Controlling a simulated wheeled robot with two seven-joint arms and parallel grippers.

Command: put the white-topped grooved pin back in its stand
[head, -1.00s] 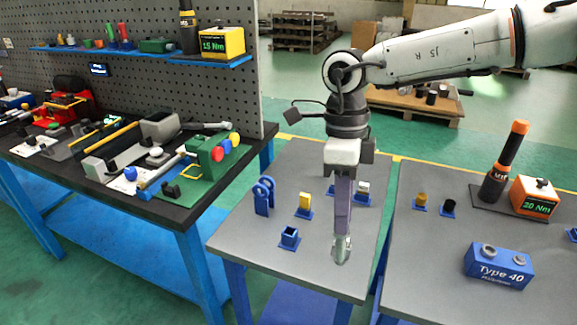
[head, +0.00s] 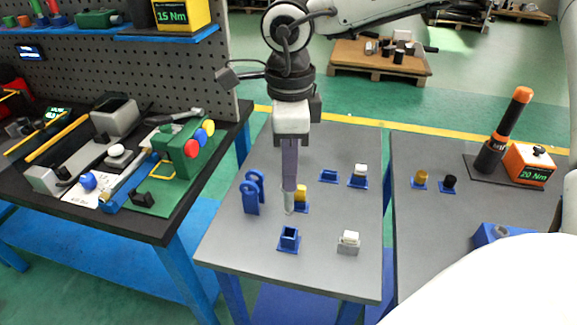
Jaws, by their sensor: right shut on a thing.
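My right gripper (head: 289,207) points straight down over the middle table, just behind and above an empty blue square stand (head: 288,241). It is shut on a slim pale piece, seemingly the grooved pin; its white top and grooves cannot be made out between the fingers. The fingers partly cover a yellow pin (head: 302,194) in a blue stand behind. A white-topped piece (head: 359,171) stands in a blue stand farther back. Another white-topped piece (head: 348,239) on a pale grey base stands at the front right. My left gripper is not in view.
A blue two-ring holder (head: 253,193) stands left of the gripper and an empty low blue stand (head: 329,176) behind it. The right table holds an orange 20 Nm box (head: 530,166) and small pins. A cluttered black bench lies left.

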